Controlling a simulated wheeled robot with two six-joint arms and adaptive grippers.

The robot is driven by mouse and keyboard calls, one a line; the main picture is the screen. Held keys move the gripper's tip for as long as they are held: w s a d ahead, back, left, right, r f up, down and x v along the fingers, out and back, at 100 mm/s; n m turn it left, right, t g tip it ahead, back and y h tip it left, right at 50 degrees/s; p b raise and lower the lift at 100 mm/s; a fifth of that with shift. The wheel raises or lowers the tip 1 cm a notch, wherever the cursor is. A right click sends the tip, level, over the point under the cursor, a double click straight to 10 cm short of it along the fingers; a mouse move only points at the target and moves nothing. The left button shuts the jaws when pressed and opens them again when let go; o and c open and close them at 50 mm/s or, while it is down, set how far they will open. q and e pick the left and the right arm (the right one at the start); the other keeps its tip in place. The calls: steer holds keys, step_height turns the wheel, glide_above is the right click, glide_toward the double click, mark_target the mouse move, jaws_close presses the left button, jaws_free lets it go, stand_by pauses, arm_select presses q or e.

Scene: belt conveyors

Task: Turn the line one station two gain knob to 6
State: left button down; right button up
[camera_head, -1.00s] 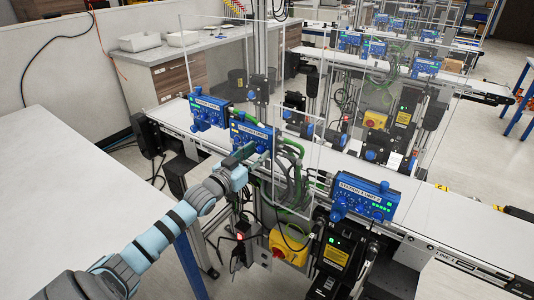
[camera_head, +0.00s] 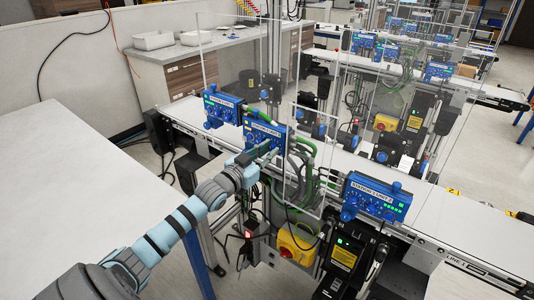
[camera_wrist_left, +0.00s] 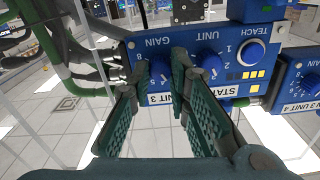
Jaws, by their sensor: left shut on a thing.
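My left gripper (camera_head: 268,157) is at the front of the middle blue control box (camera_head: 254,126), one of several along the near conveyor. In the left wrist view my left gripper (camera_wrist_left: 158,82) has its two green fingers around the blue knob under the word GAIN (camera_wrist_left: 160,70) and is shut on it. Numbers around the knob are partly covered, so its setting is unclear. A second blue knob (camera_wrist_left: 208,66) sits just right of the fingers. My right gripper is out of view.
Another blue box (camera_head: 222,106) stands to the left and one labelled STATION 1 UNIT 2 (camera_head: 376,198) to the right. A clear panel and green cables (camera_head: 303,160) are just right of my gripper. A yellow switch box (camera_head: 296,243) is below. A white table (camera_head: 80,190) lies left.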

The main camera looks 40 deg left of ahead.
arm_select(q)
steer(key=m+b, duration=0.3)
steer(key=m, duration=0.3)
steer(key=shift+f+m+b, duration=0.1)
steer(key=shift+m+b, duration=0.2)
steer(key=shift+m, duration=0.1)
steer(key=m+b, duration=0.1)
steer(key=m, duration=0.2)
steer(key=shift+m, duration=0.3)
steer(key=shift+r+m+b, duration=0.25)
steer(key=shift+m+b, duration=0.1)
steer(key=shift+m, duration=1.05)
steer(key=shift+r, duration=0.1)
steer(key=c, duration=1.7)
jaws_free()
steer(key=shift+o, duration=1.1)
steer(key=shift+w, duration=0.15)
steer(key=shift+a+f, duration=0.1)
steer(key=shift+f, duration=0.15)
